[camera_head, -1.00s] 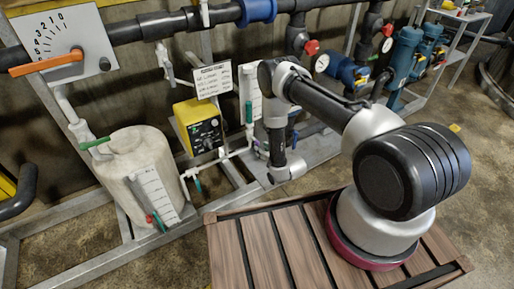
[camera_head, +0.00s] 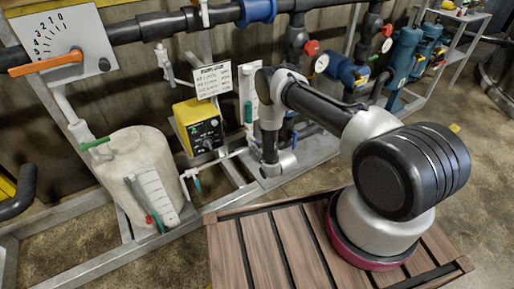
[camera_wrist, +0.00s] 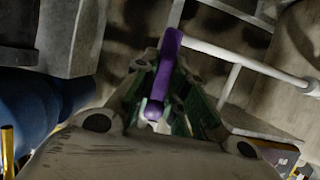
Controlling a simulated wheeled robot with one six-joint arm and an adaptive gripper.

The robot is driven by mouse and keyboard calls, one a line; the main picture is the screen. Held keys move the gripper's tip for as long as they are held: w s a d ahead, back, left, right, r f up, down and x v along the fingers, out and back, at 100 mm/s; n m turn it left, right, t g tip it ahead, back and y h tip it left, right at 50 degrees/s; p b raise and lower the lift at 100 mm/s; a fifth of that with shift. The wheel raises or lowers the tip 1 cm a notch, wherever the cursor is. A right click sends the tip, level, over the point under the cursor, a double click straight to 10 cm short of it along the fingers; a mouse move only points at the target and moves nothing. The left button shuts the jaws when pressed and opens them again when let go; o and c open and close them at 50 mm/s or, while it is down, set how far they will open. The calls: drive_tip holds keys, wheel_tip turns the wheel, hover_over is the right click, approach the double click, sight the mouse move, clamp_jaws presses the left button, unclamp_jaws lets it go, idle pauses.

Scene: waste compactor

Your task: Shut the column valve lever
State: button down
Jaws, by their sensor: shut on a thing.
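In the wrist view a purple lever (camera_wrist: 168,62) runs up from between the fingers of my gripper (camera_wrist: 165,90). My gripper is shut on this lever, with greenish finger parts on either side of it. I take it to be the column valve lever. In the head view my wrist (camera_head: 278,163) hangs low by the pipe frame, beside the yellow pump, and neither the lever nor the fingers can be made out there. A white scale column (camera_head: 248,82) stands just behind my arm.
A yellow pump (camera_head: 197,127) and a white tank (camera_head: 133,160) with a scale stand to the left. A white sign (camera_head: 211,80) hangs above the pump. In the wrist view a white pipe (camera_wrist: 245,55) passes close on the right and a blue body (camera_wrist: 45,105) lies on the left.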

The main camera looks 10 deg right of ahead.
drive_tip(key=shift+m, duration=0.3)
drive_tip(key=shift+s+a+r+m+t+y, duration=0.15)
drive_tip(key=shift+a+r+m+y, duration=0.25)
drive_tip(key=shift+m+y, duration=1.25)
drive_tip(key=shift+s+a+r+m+t+y, duration=0.1)
drive_tip(key=shift+a+r+m+y, duration=0.5)
drive_tip(key=shift+m, duration=1.95)
drive_tip(key=shift+s+a+r+m+t+y, duration=0.1)
drive_tip(key=shift+s+r+m+t+y, duration=0.1)
drive_tip(key=shift+m+y, duration=1.55)
drive_tip(key=shift+m+h, duration=0.3)
drive_tip(key=shift+m, duration=0.35)
drive_tip(key=c, duration=1.4)
unclamp_jaws()
